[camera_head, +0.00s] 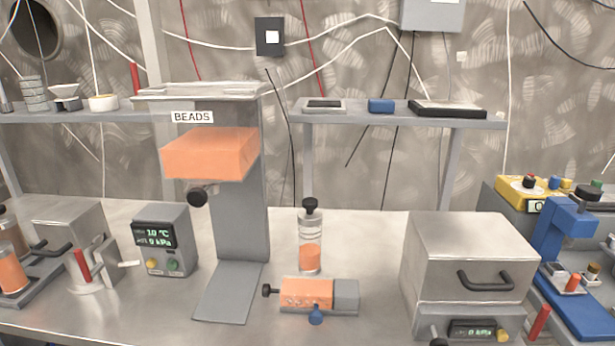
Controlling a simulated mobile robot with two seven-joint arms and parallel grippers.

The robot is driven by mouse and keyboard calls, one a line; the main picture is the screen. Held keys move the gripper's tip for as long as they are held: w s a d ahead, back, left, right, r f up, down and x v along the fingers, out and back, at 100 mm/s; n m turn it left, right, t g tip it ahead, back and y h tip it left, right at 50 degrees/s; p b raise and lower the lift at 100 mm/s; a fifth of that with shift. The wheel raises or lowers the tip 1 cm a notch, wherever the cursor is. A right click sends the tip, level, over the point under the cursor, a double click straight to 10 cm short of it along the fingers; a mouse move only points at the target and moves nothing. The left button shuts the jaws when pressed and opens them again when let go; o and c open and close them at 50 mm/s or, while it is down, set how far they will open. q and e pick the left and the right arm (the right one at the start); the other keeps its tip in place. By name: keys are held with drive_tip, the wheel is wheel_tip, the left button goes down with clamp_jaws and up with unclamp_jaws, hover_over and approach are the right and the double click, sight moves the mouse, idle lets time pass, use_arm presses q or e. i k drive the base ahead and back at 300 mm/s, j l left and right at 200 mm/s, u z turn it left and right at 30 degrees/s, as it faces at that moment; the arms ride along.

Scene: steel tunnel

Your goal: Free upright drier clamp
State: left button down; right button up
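A clear upright cylinder with orange beads in its lower part and a black knob on top (311,240) stands at the middle of the bench. A second upright cylinder with orange contents (11,270) stands at the left edge, partly cut off, on a grey base with a black handle. A clamp-like fixture with a red lever and a white rod (92,271) stands to its right. I cannot tell which part is the upright drier clamp, or whether any clamp is fastened. Neither of my grippers is in view.
An orange and grey unit with blue knob (310,294) lies in front of the middle cylinder. The BEADS hopper stand (238,225), a display box (163,240), a steel box (470,260) and blue apparatus (565,240) stand around. Bare bench lies between cylinder and steel box.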

sight(88, 275)
drive_tip(key=u, duration=1.3)
